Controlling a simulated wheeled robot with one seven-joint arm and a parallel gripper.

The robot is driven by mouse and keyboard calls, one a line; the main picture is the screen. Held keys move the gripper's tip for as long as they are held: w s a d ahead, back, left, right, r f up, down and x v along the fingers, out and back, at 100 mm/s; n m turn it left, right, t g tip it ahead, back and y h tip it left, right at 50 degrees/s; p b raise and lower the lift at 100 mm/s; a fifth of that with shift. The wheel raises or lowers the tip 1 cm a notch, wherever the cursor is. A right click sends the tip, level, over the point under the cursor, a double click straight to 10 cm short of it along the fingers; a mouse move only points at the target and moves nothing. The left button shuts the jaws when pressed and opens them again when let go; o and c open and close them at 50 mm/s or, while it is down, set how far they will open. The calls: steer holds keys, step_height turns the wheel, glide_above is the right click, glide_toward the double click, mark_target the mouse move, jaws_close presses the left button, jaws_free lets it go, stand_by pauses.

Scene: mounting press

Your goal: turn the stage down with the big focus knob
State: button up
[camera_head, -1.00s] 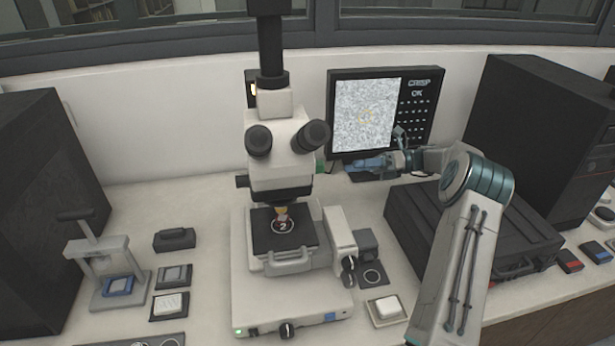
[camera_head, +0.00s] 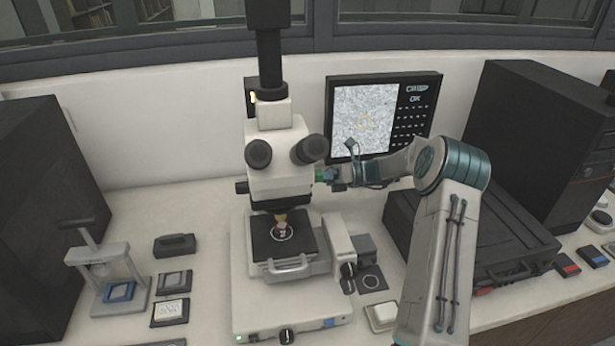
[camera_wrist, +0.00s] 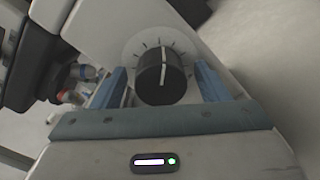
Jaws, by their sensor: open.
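In the wrist view a black knob (camera_wrist: 161,76) with a white pointer line stands on a pale face with tick marks around it. The line is close to vertical. My gripper (camera_wrist: 160,74) is open, with one blue finger on each side of the knob and a visible gap on both sides. In the head view my gripper is at the right of the microscope head (camera_head: 278,160), and the knob it faces is hidden there. The dark stage (camera_head: 262,245) sits below the objective and carries a small round sample (camera_head: 282,232).
A lower knob (camera_head: 348,270) is on the microscope's right side. The monitor (camera_head: 364,118) behind my arm reads CRISP and OK. A black case (camera_head: 470,235) stands at the right. A small hand press (camera_head: 100,265) and trays are at the left.

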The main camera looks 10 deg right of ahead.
steer(key=shift+a, duration=0.15)
steer(key=shift+c, duration=0.3)
steer(key=c, duration=0.9)
steer(key=shift+c, duration=0.2)
